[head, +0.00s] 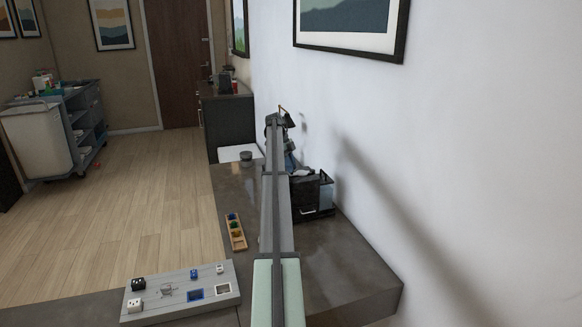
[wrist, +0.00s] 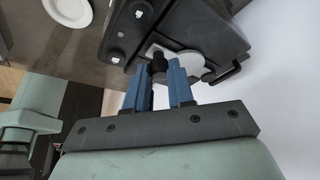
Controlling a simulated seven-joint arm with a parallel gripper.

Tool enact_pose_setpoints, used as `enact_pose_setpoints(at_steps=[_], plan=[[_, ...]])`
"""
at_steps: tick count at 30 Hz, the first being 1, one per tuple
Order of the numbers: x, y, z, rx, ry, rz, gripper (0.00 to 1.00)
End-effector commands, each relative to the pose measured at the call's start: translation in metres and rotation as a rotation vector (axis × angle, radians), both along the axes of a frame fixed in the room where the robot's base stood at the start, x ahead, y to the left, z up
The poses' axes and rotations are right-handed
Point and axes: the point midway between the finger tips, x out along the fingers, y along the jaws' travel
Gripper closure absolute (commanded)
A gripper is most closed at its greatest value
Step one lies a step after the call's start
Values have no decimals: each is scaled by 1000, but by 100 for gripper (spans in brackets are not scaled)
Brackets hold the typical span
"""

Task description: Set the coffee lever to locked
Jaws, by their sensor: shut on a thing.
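The black coffee machine (head: 325,194) stands on the counter against the white wall, partly hidden behind my arm in the head view. In the wrist view its dark body (wrist: 200,18) fills the top, with a light grey plate (wrist: 190,58) on its face. My gripper (wrist: 160,72) has its blue fingers at this plate, shut on a small dark piece (wrist: 158,62) that looks like the coffee lever. The fingers hide much of it, so I cannot tell the lever's setting. In the head view, my arm mostly hides the gripper.
Two dark knobs with white marks (wrist: 116,56) sit beside the plate. A white round dish (wrist: 68,10) lies near the machine. A wooden tray with coloured items (head: 236,233) and a grey panel with switches (head: 180,291) are on the counter. The right front counter is clear.

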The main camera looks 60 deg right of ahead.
Motion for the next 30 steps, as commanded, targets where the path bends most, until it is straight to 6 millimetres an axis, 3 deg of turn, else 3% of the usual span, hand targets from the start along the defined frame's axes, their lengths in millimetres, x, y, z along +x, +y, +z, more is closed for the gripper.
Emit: enact_pose_setpoints(at_steps=[9,10,17,26,30], plan=[[2,-2,0,-4,-2,-1,100],[2,-2,0,-3,-2,0,75],[1,-1,0,-2,-1,0,53],[1,-1,2,-2,-1,1,52],[6,-2,12,-2,-1,1,52]])
